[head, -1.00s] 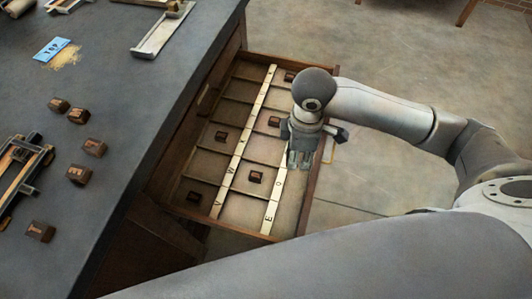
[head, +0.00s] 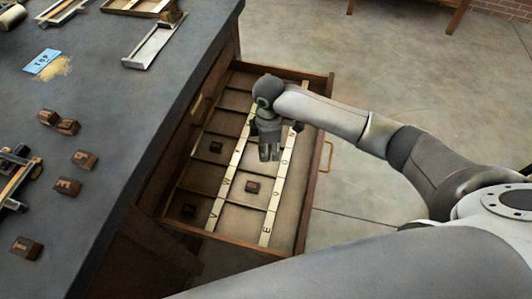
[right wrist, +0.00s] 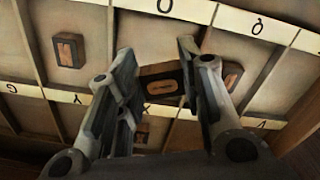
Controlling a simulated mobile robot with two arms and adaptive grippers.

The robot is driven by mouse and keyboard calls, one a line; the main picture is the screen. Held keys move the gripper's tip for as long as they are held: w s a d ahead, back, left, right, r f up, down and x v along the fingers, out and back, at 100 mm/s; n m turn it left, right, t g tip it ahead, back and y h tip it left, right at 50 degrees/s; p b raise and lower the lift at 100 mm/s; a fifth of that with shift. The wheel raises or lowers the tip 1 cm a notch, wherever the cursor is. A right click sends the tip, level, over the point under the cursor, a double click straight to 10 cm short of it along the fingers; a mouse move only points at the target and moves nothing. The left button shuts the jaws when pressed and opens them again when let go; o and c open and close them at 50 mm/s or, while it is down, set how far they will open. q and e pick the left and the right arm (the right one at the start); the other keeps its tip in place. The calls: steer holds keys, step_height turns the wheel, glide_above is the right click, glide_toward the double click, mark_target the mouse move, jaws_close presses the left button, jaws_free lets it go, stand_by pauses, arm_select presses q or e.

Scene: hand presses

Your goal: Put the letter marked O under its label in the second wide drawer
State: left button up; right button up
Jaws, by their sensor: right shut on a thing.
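The wide drawer (head: 303,234) stands open, with compartments and two white label strips. The near strip end (head: 266,230) reads E, with more letters behind it, an O-like label (head: 284,194) among them. My right gripper (head: 270,155) is over the drawer, pointing down. In the right wrist view its fingers (right wrist: 160,95) are shut on a dark letter block (right wrist: 160,88); its mark is too small to read surely. In the head view the fingers hide that block. My left gripper is not in view.
The wrist view shows one block at left (right wrist: 68,50) and another beside the right finger (right wrist: 232,75). Several blocks (head: 68,186) lie on the dark tabletop (head: 120,130). A drawer handle (head: 326,156) is at right.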

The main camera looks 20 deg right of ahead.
steer(key=shift+w+a+f, duration=0.2)
steer(key=shift+w+f, duration=0.55)
steer(key=shift+f, duration=0.2)
step_height(320, 180, down, 3)
steer(key=shift+b, duration=0.3)
steer(key=o, duration=0.5)
step_height(320, 180, up, 12)
steer(key=shift+r+p, duration=0.1)
steer(key=shift+p, duration=0.5)
steer(key=shift+s, duration=0.15)
